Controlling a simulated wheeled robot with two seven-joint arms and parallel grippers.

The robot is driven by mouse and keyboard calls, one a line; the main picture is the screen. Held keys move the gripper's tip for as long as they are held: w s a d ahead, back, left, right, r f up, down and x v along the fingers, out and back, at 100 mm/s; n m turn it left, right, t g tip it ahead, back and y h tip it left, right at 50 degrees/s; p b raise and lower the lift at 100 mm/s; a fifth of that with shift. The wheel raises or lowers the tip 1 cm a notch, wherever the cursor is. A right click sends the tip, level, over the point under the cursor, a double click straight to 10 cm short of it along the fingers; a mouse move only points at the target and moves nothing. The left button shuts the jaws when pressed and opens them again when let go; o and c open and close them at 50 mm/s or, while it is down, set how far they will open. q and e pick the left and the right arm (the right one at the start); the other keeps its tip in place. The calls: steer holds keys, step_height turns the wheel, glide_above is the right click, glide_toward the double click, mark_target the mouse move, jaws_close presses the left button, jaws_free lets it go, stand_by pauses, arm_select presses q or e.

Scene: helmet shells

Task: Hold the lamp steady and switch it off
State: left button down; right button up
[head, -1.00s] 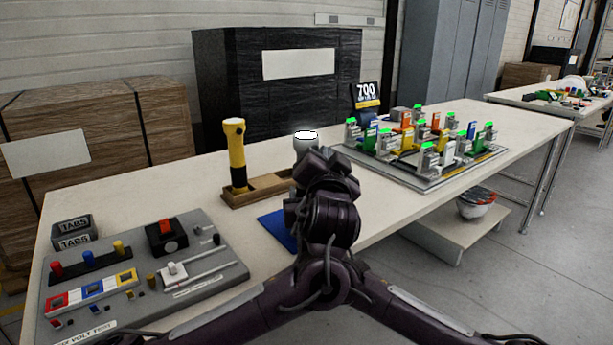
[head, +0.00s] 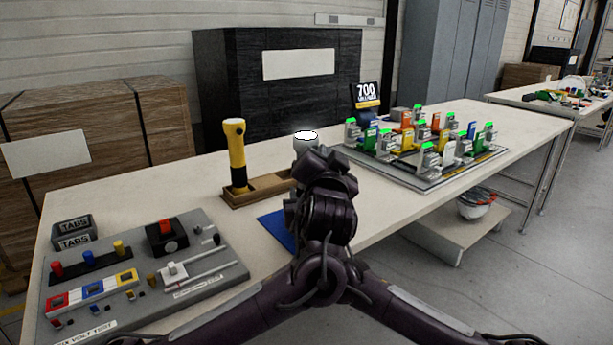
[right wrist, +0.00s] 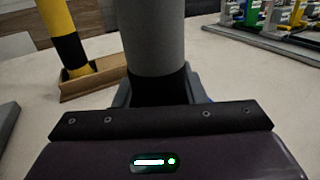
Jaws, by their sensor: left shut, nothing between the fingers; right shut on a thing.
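The lamp (head: 304,145) is a grey upright cylinder with a bright white top in the head view, above the table. The lamp's grey body (right wrist: 153,40) and a black lower band also show in the right wrist view, and its top is out of that frame. My right gripper (right wrist: 155,92) is shut on the lamp around the black band. My left gripper (head: 318,163) is shut and empty, close in front of the lamp in the head view. My dark wrists overlap there and hide the lamp's lower part. Any switch on the lamp is hidden.
A yellow and black torch (head: 237,158) stands in a wooden tray (head: 272,187) left of the lamp. A blue mat (head: 277,228) lies in front. A grey switch panel (head: 217,265) is at the left, and a board of coloured clamps (head: 440,180) is at the right.

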arm_select(q)
steer(key=shift+w+a+f, duration=0.1)
steer(key=shift+w+a, duration=0.55)
steer(key=shift+a, duration=0.2)
stand_by(0.5)
steer(key=shift+s+d+f, duration=0.15)
steer(key=shift+s+f, duration=0.25)
steer(key=shift+s, duration=0.1)
steer(key=s+d, duration=0.4)
steer(key=shift+s+r, duration=0.15)
steer(key=shift+s, duration=0.25)
stand_by(2.0)
